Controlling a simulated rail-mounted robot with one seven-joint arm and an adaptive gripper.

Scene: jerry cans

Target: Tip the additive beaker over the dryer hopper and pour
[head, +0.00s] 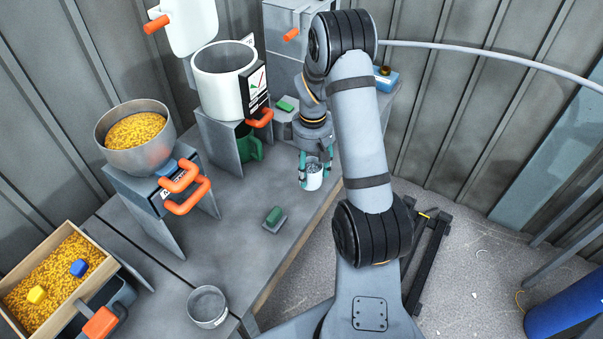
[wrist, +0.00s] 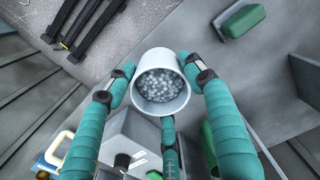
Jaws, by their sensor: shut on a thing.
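The additive beaker (head: 314,182) is a small white cup, roughly upright, above the bench on its right side. In the wrist view the beaker (wrist: 160,100) holds grey-white pellets. My gripper (head: 314,170) is shut on the beaker, its teal fingers around the cup's sides. The dryer hopper appears to be the large white open-topped cylinder (head: 221,90) on a grey stand, left of and behind my gripper. Its white lid (head: 190,22) stands raised behind it. The hopper's floor is hidden from view.
A metal bowl of yellow pellets (head: 138,131) and a wooden crate of yellow pellets (head: 50,283) are at the left. An empty grey dish (head: 208,306) is at the front. Green-topped blocks (head: 275,217) lie on the bench. A dark panel with orange handle (head: 254,92) sits beside the hopper.

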